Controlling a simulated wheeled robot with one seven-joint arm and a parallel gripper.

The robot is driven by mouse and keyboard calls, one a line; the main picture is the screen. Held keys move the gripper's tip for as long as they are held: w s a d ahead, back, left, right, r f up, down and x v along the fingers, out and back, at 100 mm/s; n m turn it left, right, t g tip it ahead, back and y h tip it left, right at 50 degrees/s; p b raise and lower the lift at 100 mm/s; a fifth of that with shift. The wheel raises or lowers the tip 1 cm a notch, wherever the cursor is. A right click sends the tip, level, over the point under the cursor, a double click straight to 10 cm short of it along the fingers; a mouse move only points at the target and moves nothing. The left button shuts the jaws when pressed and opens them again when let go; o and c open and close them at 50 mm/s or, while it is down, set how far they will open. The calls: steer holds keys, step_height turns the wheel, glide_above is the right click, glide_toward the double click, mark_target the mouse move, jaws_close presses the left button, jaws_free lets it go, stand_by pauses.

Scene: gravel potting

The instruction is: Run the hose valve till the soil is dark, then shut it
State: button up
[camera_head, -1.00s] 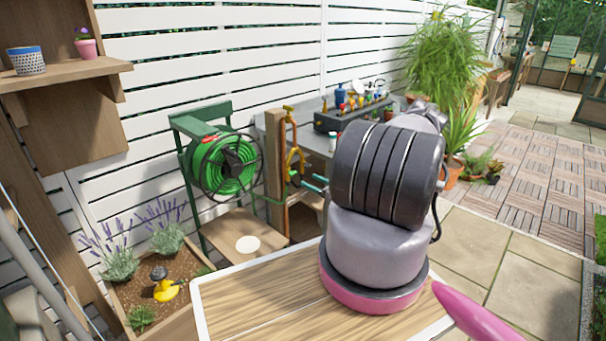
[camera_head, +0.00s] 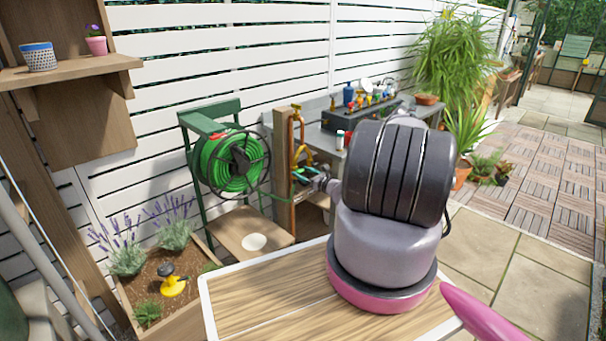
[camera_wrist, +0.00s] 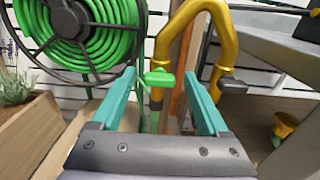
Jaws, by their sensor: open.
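My gripper (camera_wrist: 160,88) is open, its two teal fingers pointing at the brass pipe (camera_wrist: 222,48). A green valve handle (camera_wrist: 159,78) shows between the fingertips in the wrist view; I cannot tell whether it lies fully between them. Nothing is gripped. In the head view my gripper (camera_head: 308,175) is beside the wooden post (camera_head: 282,160) that carries the brass pipe (camera_head: 299,135); my arm hides part of that area. The green hose (camera_head: 225,165) is coiled on its reel. The soil (camera_head: 150,273) in the planter at lower left looks mid-brown.
A yellow sprinkler-like piece with a dark top (camera_head: 172,284) stands in the soil among lavender (camera_head: 173,228). A grey bench (camera_head: 325,138) with bottles and a dark box is behind the post. A wooden tabletop (camera_head: 255,300) lies below my arm. Paving at right is clear.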

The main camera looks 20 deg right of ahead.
steer(key=shift+c, duration=0.3)
jaws_close()
